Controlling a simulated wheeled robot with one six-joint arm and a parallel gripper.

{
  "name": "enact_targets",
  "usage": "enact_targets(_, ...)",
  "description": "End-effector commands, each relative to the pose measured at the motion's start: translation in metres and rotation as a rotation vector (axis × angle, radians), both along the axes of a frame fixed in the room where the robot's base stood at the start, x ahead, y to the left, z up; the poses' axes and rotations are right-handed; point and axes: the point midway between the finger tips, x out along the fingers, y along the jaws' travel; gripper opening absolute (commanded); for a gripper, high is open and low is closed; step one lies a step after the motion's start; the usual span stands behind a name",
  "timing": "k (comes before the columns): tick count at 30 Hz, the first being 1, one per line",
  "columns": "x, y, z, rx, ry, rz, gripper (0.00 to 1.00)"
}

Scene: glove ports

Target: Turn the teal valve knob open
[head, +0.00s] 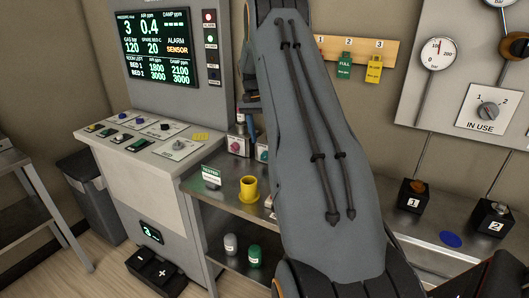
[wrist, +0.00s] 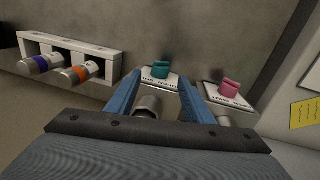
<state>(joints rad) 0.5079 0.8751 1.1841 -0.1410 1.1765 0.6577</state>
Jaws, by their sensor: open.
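The teal valve knob (wrist: 160,70) sits on a pale labelled plate above a grey metal pipe fitting in the wrist view. My gripper (wrist: 161,80) is open, its two blue fingers pointing toward this knob, one on each side in the picture. I cannot tell whether either finger touches the knob. In the head view my arm covers much of the middle, and a teal knob (head: 263,153) shows only partly at its left edge. My fingertips are not clear in that view.
A pink knob (wrist: 231,88) on a similar plate stands close to the right finger. A white bracket (wrist: 70,50) with purple-banded and orange-banded fittings is at left. In the head view a yellow cup (head: 248,189) stands on the bench, and a control console (head: 150,190) stands left.

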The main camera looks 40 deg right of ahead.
Motion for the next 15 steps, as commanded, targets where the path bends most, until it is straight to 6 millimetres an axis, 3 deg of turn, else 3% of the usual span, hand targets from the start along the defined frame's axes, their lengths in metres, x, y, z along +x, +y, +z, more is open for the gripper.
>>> enact_targets(15, -0.01, -0.005, -0.065, 0.001, 0.001, 0.001, 0.47)
